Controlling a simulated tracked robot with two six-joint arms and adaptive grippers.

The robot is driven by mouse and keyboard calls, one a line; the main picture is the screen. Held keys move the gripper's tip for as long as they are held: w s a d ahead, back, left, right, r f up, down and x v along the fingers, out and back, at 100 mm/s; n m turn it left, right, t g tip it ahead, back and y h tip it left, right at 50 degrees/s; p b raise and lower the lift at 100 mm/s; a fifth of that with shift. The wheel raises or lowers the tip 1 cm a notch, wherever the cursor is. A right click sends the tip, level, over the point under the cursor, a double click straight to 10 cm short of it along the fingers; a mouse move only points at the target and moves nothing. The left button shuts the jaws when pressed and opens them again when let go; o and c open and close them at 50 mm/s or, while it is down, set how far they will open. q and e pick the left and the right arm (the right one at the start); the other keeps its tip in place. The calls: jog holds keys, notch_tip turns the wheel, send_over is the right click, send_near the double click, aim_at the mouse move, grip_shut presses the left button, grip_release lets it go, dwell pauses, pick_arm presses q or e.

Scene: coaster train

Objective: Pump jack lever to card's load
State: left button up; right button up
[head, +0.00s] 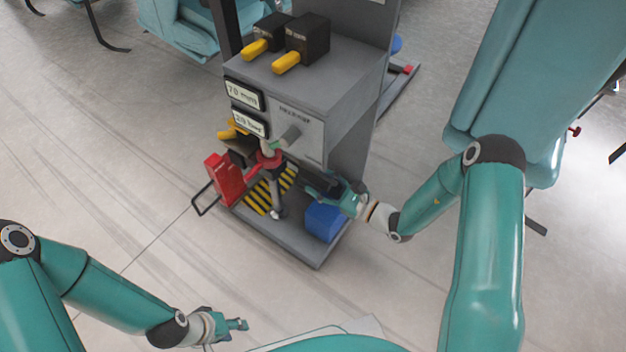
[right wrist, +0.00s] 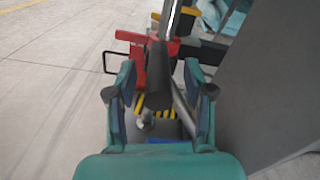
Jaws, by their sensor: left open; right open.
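In the right wrist view a grey rod (right wrist: 172,18) rises from a dark sleeve (right wrist: 157,72), beyond and between my fingers. My right gripper (head: 322,192) is open beside the jack; its two fingers also show in the right wrist view (right wrist: 160,98), apart, with nothing clearly gripped. My left gripper (head: 242,325) is open and empty above the floor.
Floor at left is clear.

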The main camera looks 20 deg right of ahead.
jog(key=shift+x, duration=1.35)
jog(key=shift+c, duration=0.3)
grip_shut()
jog(key=shift+d, duration=0.15)
